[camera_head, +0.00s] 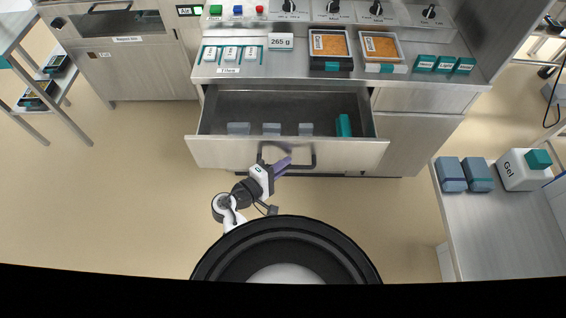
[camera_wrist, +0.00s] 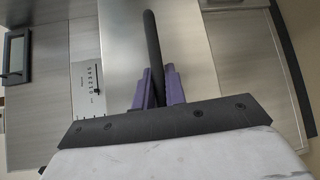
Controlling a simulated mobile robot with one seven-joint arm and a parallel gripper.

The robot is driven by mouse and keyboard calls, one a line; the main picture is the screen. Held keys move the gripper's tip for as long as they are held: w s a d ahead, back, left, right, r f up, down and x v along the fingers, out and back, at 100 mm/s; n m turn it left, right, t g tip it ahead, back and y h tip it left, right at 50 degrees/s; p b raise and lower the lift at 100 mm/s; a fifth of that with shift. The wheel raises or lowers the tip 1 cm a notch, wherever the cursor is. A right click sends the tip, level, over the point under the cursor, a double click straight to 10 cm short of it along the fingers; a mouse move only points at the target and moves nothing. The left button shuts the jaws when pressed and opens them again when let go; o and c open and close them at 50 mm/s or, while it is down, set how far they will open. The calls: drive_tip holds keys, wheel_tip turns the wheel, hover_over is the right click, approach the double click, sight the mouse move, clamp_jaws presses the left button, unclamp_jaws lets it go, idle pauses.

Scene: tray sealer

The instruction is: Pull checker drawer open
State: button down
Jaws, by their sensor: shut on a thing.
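The drawer (camera_head: 230,151) under the counter is pulled out in the head view, and its inside shows from above. Its dark bar handle (camera_head: 314,158) runs along the drawer front, and it also shows in the wrist view (camera_wrist: 151,40). My gripper (camera_head: 287,163) is at the handle, in front of the drawer. In the wrist view its purple fingers (camera_wrist: 158,84) are shut on the bar from both sides. Part of the handle is hidden behind the gripper. Inside the drawer are several pale blue-grey blocks (camera_head: 271,129) and a teal block (camera_head: 343,126).
The counter (camera_head: 290,75) above holds two orange-filled trays (camera_head: 330,44), a 265 g display (camera_head: 281,42) and small teal-labelled boxes (camera_head: 445,65). A side table (camera_head: 470,230) with blue packs and a Gel box (camera_head: 520,170) stands at right. Floor to the left is clear.

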drive_tip(key=c, duration=1.5)
unclamp_jaws()
drive_tip(key=shift+o, duration=0.2)
drive_tip(key=b+v, duration=0.2)
drive_tip(key=v, duration=1.2)
drive_tip(key=shift+d, duration=0.1)
